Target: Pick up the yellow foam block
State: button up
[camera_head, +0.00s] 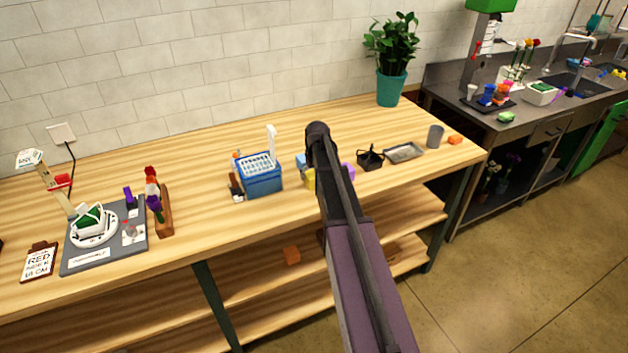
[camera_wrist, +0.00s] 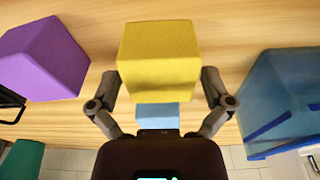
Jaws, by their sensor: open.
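The yellow foam block (camera_wrist: 158,60) sits on the wooden bench top, upper middle in the wrist view. My gripper (camera_wrist: 159,78) is open, one finger on each side of the block's near part. Whether the fingers touch it I cannot tell. In the head view only a sliver of the yellow block (camera_head: 309,179) shows beside my arm, which hides the rest and my fingers. A purple block (camera_wrist: 48,58) lies to the left in the wrist view, and a light blue block (camera_wrist: 157,115) shows below the yellow one, between the fingers.
A blue crate (camera_head: 262,182) stands left of my arm; a blue container also shows close at the right of the wrist view (camera_wrist: 275,100). A black caddy (camera_head: 370,158), a metal tray (camera_head: 404,152) and a grey cup (camera_head: 435,136) stand right.

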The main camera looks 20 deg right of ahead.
jog(key=c, duration=0.5)
jog(key=shift+r, duration=0.15)
notch_tip(320, 180, up, 3)
jog(key=p, duration=0.3)
jog(key=s+a, duration=0.1)
jog(key=s, duration=0.4)
jog(key=s+a+r+p, duration=0.1)
jog(key=s+a, duration=0.1)
jog(key=s, duration=0.3)
jog(key=s+a+p, duration=0.1)
jog(key=s, duration=0.4)
jog(key=shift+s+a+r, duration=0.15)
jog(key=shift+s+r, duration=0.1)
jog(key=shift+r, duration=0.1)
